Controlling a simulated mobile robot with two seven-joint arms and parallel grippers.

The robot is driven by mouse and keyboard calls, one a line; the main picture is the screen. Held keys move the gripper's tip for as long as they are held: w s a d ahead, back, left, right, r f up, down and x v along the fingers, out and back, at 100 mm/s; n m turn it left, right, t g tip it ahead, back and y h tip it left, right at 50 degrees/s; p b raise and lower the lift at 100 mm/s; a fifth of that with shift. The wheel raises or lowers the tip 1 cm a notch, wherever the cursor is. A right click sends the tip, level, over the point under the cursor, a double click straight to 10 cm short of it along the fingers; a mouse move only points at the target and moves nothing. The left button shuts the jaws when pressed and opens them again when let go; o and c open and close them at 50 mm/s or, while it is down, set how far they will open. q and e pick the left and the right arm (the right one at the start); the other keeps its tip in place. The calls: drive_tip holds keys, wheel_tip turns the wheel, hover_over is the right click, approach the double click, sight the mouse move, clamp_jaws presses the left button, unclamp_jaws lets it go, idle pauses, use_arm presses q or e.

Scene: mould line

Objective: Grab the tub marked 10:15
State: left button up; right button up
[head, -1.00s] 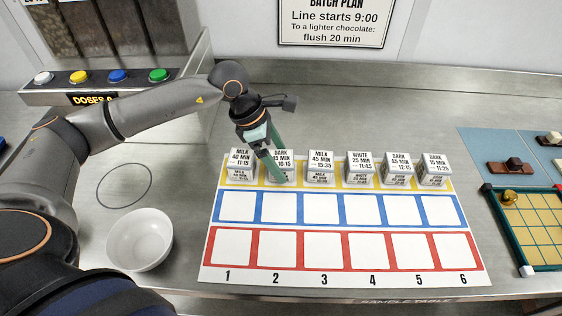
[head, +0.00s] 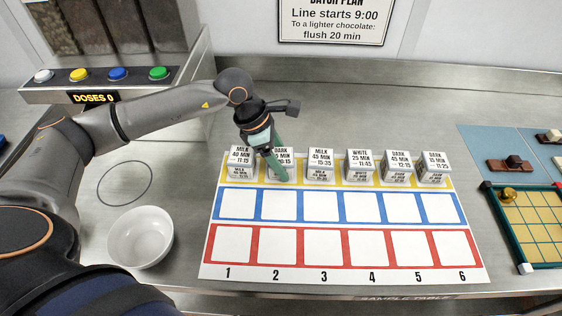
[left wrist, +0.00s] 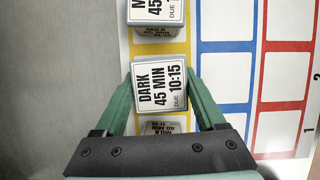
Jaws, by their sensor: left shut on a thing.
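The tub marked DARK 45 MIN, due 10:15 (left wrist: 160,86), stands in the yellow row above column 2; it also shows in the head view (head: 284,152), partly hidden by my gripper. My left gripper (head: 274,165) reaches down over it, and its green fingers (left wrist: 160,95) are shut on the tub's two sides. The tub still sits on the board in the row. My right gripper is not in any view.
Other tubs stand close by: a MILK tub (head: 242,162) on the left and another MILK tub (head: 320,165) on the right, then several more. The blue and red rows of the board (head: 210,265) are empty. A white bowl (head: 140,238) stands at left.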

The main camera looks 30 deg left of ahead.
use_arm(q)
drive_tip(key=c, duration=0.3)
drive_tip(key=shift+r, duration=0.15)
drive_tip(key=shift+c, duration=0.2)
drive_tip(key=shift+r+b, duration=0.3)
drive_tip(key=shift+r, duration=0.3)
drive_tip(key=s+r+p, duration=0.2)
drive_tip(key=s+r, duration=1.2)
drive_tip(key=r, duration=0.4)
drive_tip(key=shift+d+r+p, duration=0.3)
drive_tip(key=shift+d, duration=0.1)
